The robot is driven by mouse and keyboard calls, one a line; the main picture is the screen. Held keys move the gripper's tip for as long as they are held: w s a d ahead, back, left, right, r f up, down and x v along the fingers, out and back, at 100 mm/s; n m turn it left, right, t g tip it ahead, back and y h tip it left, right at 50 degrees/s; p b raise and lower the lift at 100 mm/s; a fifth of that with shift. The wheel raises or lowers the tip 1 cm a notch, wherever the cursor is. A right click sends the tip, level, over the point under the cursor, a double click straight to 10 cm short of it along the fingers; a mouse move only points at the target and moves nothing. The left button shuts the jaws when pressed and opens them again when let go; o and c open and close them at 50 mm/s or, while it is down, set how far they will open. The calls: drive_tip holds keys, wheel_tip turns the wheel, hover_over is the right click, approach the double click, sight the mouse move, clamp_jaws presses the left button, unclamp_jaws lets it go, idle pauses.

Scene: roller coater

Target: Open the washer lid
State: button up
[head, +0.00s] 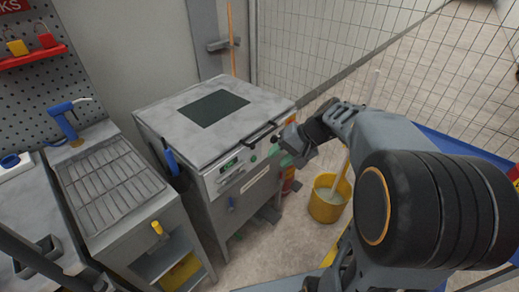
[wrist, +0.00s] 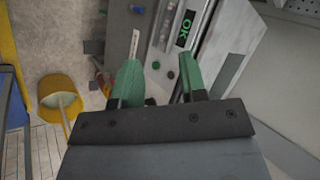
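The washer (head: 212,145) is a grey metal cabinet in the middle of the head view. Its flat lid (head: 165,120) is down and has a dark window (head: 212,108). A dark bar handle (head: 258,134) sits at the lid's front edge. My gripper (head: 286,157) is at the right end of the washer's front panel, right of and below the handle. In the wrist view my gripper (wrist: 163,72) has its two green fingers spread apart with nothing between them. Whether a finger touches the panel, I cannot tell.
The front panel has a green display (wrist: 184,28) and round buttons (wrist: 170,74). A yellow bucket (head: 328,205) with a stick in it stands on the floor right of the washer. A bench with a grate (head: 105,180) stands left. A mesh fence (head: 320,45) is behind.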

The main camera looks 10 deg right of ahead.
drive_tip(key=w+d+f+m+t+y+b, duration=0.2)
drive_tip(key=w+d+f+y+b, duration=0.15)
drive_tip(key=w, duration=0.35)
drive_tip(key=m+t+y+b, duration=0.1)
drive_tip(key=t+y+b, duration=0.2)
drive_tip(key=t, duration=0.1)
approach(262, 137)
drive_tip(key=x, duration=1)
drive_tip(key=shift+w+d+f, duration=0.15)
drive_tip(key=shift+w+f, duration=0.1)
drive_tip(key=shift+w, duration=0.1)
drive_tip(key=shift+c, duration=0.2)
clamp_jaws()
